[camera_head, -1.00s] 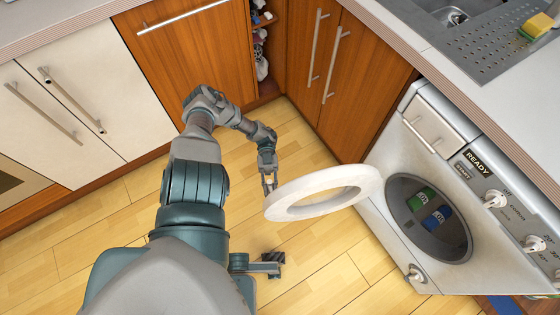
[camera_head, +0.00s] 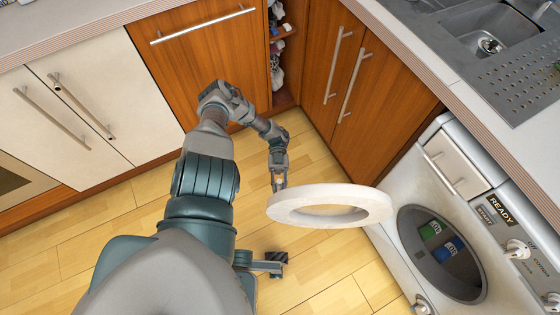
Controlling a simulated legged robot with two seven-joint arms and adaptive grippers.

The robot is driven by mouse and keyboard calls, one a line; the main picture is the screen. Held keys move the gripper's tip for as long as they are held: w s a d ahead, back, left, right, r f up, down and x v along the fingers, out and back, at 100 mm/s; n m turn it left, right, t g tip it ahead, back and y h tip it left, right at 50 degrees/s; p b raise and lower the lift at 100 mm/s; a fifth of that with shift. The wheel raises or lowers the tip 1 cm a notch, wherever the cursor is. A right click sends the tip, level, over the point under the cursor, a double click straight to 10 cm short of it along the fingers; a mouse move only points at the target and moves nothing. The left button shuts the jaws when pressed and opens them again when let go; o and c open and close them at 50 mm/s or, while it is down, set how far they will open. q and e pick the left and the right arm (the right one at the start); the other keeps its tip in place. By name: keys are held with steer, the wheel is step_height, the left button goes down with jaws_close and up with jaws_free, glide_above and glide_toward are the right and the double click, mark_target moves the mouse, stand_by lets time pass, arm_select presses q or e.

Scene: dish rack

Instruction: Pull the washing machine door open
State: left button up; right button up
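The washing machine (camera_head: 391,188) stands at the right. Its white ring-shaped door (camera_head: 372,205) is swung out wide from the front, over the floor, and the round drum opening (camera_head: 440,268) is uncovered. My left gripper (camera_head: 279,186) points down at the door's far left edge, away from the machine. Its two fingers look apart, with a gap between them, and the tips are at or just behind the rim; I cannot tell whether they touch it. My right gripper is not in view.
A green can (camera_head: 430,230) and a blue can (camera_head: 452,249) lie in the drum. Brown cabinets (camera_head: 375,95) with bar handles stand behind, and white cabinets (camera_head: 95,95) at the left. A counter with a sink (camera_head: 490,30) is above the machine. Wooden floor (camera_head: 330,260) is clear below the door.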

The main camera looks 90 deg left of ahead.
arm_select(q)
steer(key=o, duration=0.4)
steer(key=shift+c, duration=0.2)
steer(key=shift+a, duration=0.1)
steer(key=a, duration=0.7)
steer(key=shift+s+a, duration=0.15)
steer(key=shift+a, duration=0.05)
